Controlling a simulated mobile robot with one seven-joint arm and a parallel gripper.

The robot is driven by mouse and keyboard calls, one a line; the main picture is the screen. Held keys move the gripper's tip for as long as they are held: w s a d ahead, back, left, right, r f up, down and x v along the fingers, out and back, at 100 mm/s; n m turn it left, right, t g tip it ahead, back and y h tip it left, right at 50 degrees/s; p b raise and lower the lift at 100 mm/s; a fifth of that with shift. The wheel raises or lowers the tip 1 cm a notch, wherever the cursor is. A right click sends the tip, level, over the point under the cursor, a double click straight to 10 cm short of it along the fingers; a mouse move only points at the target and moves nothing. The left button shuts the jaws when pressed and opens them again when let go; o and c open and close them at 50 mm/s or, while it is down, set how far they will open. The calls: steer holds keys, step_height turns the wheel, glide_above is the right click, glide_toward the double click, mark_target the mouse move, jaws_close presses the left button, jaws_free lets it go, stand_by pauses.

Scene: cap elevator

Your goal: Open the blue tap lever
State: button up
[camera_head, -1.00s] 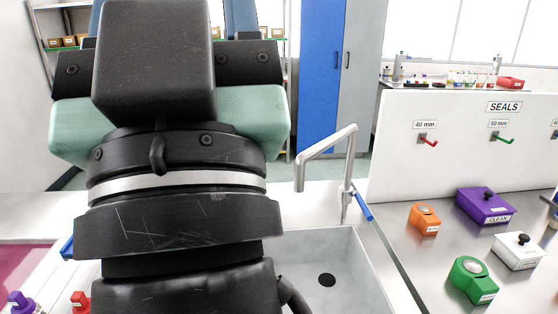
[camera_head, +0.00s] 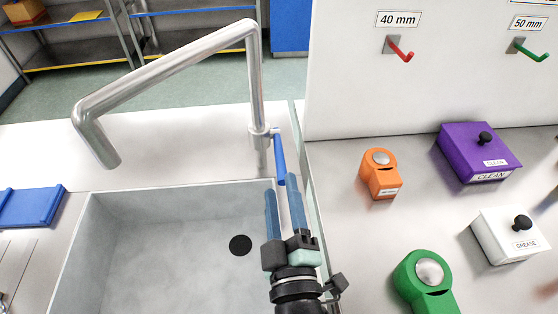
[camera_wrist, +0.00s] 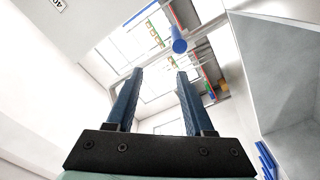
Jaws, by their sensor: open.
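The silver tap (camera_head: 170,75) stands behind the sink, its spout reaching left over the basin. Its blue lever (camera_head: 279,158) hangs from the right side of the tap's post and points toward me. My gripper (camera_head: 279,183) is open and empty, its two blue fingers pointing at the lever's near end. In the head view the right fingertip overlaps or nearly meets the lever's end; I cannot tell whether they touch. In the wrist view the lever's round end (camera_wrist: 179,46) shows beyond the fingertips of my gripper (camera_wrist: 160,72), nearer the right finger.
The grey sink (camera_head: 130,215) with a black drain (camera_head: 240,245) lies left of my gripper. On the right counter stand an orange box (camera_head: 381,180), a green box (camera_head: 425,285), a purple box (camera_head: 475,150) and a white box (camera_head: 508,238). A glass edge borders the sink's right side.

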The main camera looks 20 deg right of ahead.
mark_target(280, 156)
steer(key=shift+n+g, duration=0.3)
steer(key=s+f, duration=0.2)
steer(key=f, duration=0.1)
steer(key=shift+d+f, duration=0.15)
steer(key=shift+f, duration=0.1)
steer(key=x, duration=1.3)
steer(key=shift+d+f+p, duration=0.1)
steer(key=shift+p, duration=0.2)
jaws_close()
